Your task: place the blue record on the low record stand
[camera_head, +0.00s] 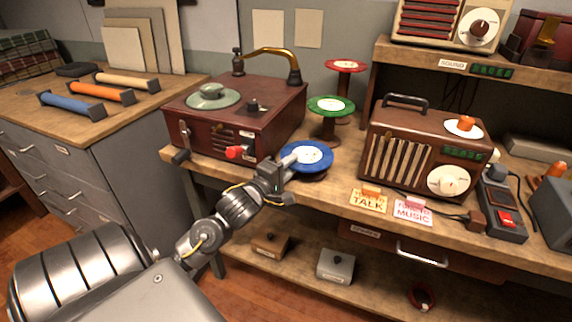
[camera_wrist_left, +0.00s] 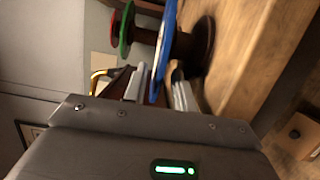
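The blue record (camera_head: 307,155), with a white label, lies level on or just over the low record stand (camera_head: 313,176), whose dark brown edge shows beneath it. In the left wrist view the record (camera_wrist_left: 167,42) is seen nearly edge-on, with the dark stand (camera_wrist_left: 206,45) behind it. I cannot tell whether they touch. My left gripper (camera_head: 286,168) is at the record's near left rim. In the left wrist view its fingers (camera_wrist_left: 160,88) are on either side of the rim, with gaps that look open. My right gripper is not in view.
Taller stands with a green record (camera_head: 331,105) and a red record (camera_head: 345,65) are just behind. A brown record player (camera_head: 225,125) is at left and a radio (camera_head: 420,150) at right. TALK (camera_head: 369,201) and MUSIC cards (camera_head: 412,210) lie near the front edge.

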